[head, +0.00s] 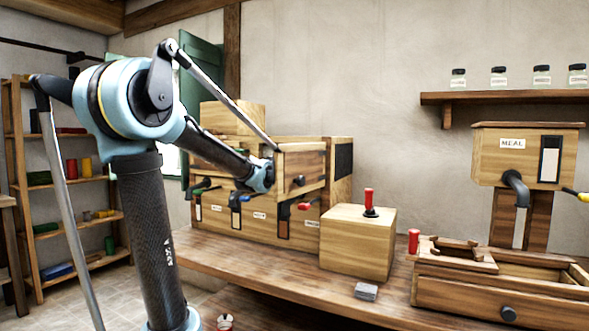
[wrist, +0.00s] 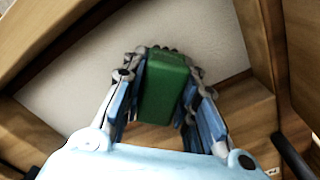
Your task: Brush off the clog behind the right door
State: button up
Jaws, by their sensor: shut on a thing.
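My gripper (wrist: 164,64) is shut on a green block-like thing (wrist: 165,90) in the wrist view, with one finger along each side. No bristles show, so I cannot tell if it is the brush. In the head view my arm reaches into the wooden machine on the bench, and the gripper's fingers are hidden behind a wooden door (head: 301,169) with a dark knob. This door stands out towards me at the machine's right. The clog is not visible in either view.
The machine's lower box (head: 262,226) has levers with coloured handles. A wooden block with a red-handled lever (head: 369,198) stands right of it. A small grey block (head: 366,291) lies on the bench (head: 240,262). The meal box (head: 520,155) and wooden trough (head: 460,292) are further right.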

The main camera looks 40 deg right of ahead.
jog(key=shift+s+d, duration=0.3)
jog(key=shift+s, duration=0.25)
jog(key=shift+r, duration=0.65)
jog(key=shift+w+a, duration=0.4)
jog(key=shift+w, duration=0.35)
jog(key=shift+w+a, duration=0.4)
jog(key=shift+w, duration=0.3)
jog(key=shift+w+a, duration=0.55)
jog(key=shift+w, duration=0.95)
jog(key=shift+w+a, duration=0.6)
jog(key=shift+w, duration=0.95)
jog(key=shift+w+a, duration=0.55)
jog(key=shift+w, duration=0.95)
jog(key=shift+r, duration=0.55)
jog(key=shift+s+d, duration=0.35)
jog(key=shift+s, duration=0.45)
jog(key=shift+s+d, duration=0.35)
jog(key=shift+s, duration=0.45)
jog(key=shift+s+d, duration=0.35)
jog(key=shift+s, duration=0.65)
jog(key=shift+s+d, duration=0.35)
jog(key=shift+s, duration=0.65)
jog(key=shift+s+d, duration=0.35)
jog(key=shift+s, duration=0.65)
jog(key=shift+s+d, duration=0.4)
jog(key=shift+s, duration=0.3)
jog(key=shift+s+d, duration=0.35)
jog(key=shift+s, duration=0.35)
